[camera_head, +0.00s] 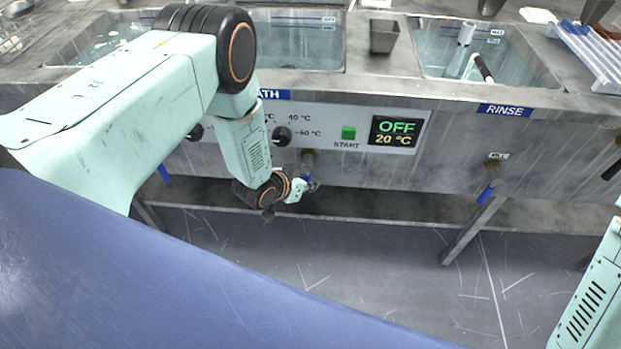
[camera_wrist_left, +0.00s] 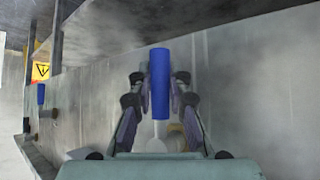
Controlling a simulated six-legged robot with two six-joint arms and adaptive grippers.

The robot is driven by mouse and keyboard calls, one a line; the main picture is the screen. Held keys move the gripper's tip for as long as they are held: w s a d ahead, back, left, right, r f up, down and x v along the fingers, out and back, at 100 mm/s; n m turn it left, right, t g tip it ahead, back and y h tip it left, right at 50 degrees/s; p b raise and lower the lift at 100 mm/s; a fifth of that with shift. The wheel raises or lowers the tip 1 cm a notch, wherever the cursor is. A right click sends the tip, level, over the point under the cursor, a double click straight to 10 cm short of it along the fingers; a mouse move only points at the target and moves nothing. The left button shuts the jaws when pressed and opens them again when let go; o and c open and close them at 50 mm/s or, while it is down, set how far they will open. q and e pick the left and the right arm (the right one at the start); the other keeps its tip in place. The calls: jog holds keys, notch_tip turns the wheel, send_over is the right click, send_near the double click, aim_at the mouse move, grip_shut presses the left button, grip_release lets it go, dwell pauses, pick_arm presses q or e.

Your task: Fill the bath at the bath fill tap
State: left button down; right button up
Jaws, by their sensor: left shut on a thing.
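The bath (camera_head: 297,62) is the middle basin behind the steel front, partly covered by my left arm; its blue sign shows only the end of its name. Its water level is hard to tell. A brass tap (camera_head: 308,158) sticks out of the front below the control panel. My left gripper (camera_head: 308,184) is at this tap. In the left wrist view, the tap's blue handle (camera_wrist_left: 160,82) stands between the two fingers of the gripper (camera_wrist_left: 159,105), which is shut on it. My right gripper is out of view.
The control panel (camera_head: 350,129) reads OFF and 20 °C, with a green START button (camera_head: 348,133). The rinse basin (camera_head: 470,62) is at right, with another blue-handled tap (camera_head: 487,188) below. A yellow warning sign (camera_wrist_left: 41,71) shows at left.

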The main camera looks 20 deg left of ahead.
pick_arm(q)
jog(key=shift+s+a, duration=0.1)
dwell(0.4)
jog(key=c, duration=1.3)
grip_release()
jog(key=shift+o, duration=0.2)
jog(key=v, duration=1.2)
